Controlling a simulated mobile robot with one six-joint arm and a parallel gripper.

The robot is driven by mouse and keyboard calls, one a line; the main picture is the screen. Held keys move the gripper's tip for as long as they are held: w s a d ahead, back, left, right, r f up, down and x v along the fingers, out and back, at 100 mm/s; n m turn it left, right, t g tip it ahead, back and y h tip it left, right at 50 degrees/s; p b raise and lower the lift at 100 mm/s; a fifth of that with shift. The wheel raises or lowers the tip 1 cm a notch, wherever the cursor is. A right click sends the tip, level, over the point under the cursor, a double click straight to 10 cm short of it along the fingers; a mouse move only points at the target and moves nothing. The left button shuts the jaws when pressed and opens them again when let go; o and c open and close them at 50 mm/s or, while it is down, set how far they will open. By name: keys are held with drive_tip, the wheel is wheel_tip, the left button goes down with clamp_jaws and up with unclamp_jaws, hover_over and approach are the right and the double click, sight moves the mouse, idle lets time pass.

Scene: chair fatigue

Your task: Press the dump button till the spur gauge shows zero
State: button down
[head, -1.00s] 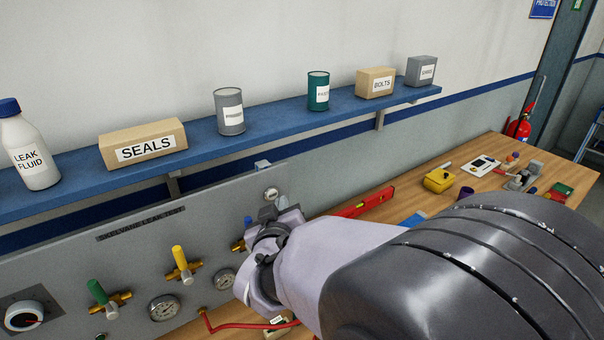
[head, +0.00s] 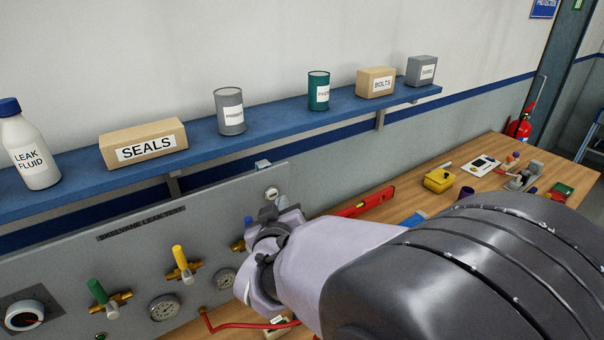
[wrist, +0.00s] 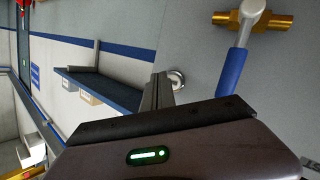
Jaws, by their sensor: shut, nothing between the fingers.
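The grey valve test panel (head: 140,262) stands at the lower left of the head view. A round silver button-like fitting (head: 271,193) is at its upper right; it also shows in the wrist view (wrist: 177,79). My gripper (wrist: 158,92) is shut and empty, its dark fingertips right beside this fitting in the picture. I cannot tell whether they touch it. In the head view my gripper (head: 268,212) is partly hidden by my wrist. Round gauges sit low on the panel, one in the middle (head: 164,308) and one beside my wrist (head: 224,279). Their needles are too small to read, and no spur label is legible.
A blue-handled valve (wrist: 233,70) with a brass body is close to my gripper. Yellow (head: 180,258) and green (head: 97,291) valves lie further left. A blue shelf (head: 270,112) with boxes and cans runs above the panel. A wooden bench (head: 440,207) holds tools at right.

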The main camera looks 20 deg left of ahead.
drive_tip(key=shift+a, duration=0.1)
idle(0.3)
drive_tip(key=shift+w+a, duration=0.25)
drive_tip(key=shift+w, duration=0.05)
drive_tip(key=shift+w+a, duration=0.2)
drive_tip(key=shift+a, duration=0.05)
idle(0.6)
idle(0.4)
drive_tip(key=shift+s+d, duration=0.5)
drive_tip(key=shift+d, duration=0.1)
drive_tip(key=shift+s+d+b, duration=0.8)
drive_tip(key=shift+s+d, duration=0.8)
drive_tip(key=shift+d, duration=0.3)
